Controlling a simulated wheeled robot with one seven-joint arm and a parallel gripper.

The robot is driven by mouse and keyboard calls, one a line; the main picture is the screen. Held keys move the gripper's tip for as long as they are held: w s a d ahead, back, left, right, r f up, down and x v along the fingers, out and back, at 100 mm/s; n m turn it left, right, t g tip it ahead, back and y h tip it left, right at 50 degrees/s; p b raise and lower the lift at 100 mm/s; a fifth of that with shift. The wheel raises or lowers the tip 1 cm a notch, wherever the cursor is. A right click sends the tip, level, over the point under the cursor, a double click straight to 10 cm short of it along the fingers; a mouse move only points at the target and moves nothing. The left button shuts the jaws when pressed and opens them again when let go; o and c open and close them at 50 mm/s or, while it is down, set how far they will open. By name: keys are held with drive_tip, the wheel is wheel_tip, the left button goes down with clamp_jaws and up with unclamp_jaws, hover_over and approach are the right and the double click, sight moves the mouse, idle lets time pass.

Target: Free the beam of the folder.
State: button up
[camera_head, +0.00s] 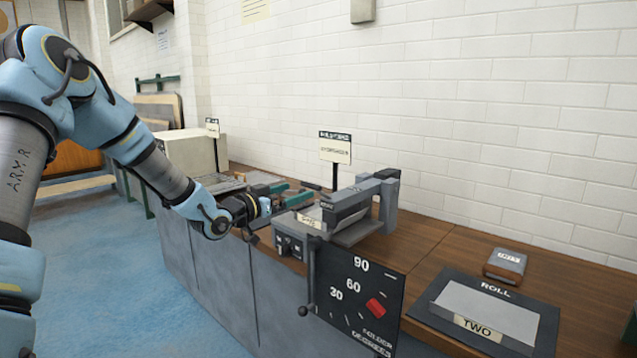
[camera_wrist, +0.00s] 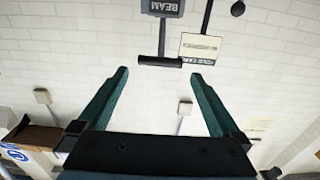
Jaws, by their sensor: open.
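The folder stands on the bench in the head view, with its grey beam (camera_head: 347,203) across a flat bed. A black dial plate (camera_head: 340,290) marked 30, 60, 90 and "folder degrees" hangs on its front, with a red marker (camera_head: 376,307). A lever with a ball end (camera_head: 305,290) hangs at its left. My gripper (camera_head: 300,191) is just left of the beam, green fingers apart. In the wrist view my gripper (camera_wrist: 158,73) is open and empty. A grey plate labelled BEAM (camera_wrist: 163,7) with a black crossbar (camera_wrist: 175,61) shows beyond the fingertips, not between them.
A sign on a post (camera_head: 335,148) stands behind the folder. To the right lie a panel marked ROLL and TWO (camera_head: 487,305) and a small grey block (camera_head: 505,264). A pale box (camera_head: 190,150) stands at the far left. The white wall is behind the bench.

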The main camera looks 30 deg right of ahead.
drive_tip(key=p+x, duration=0.3)
drive_tip(key=x, duration=0.7)
clamp_jaws()
idle(0.7)
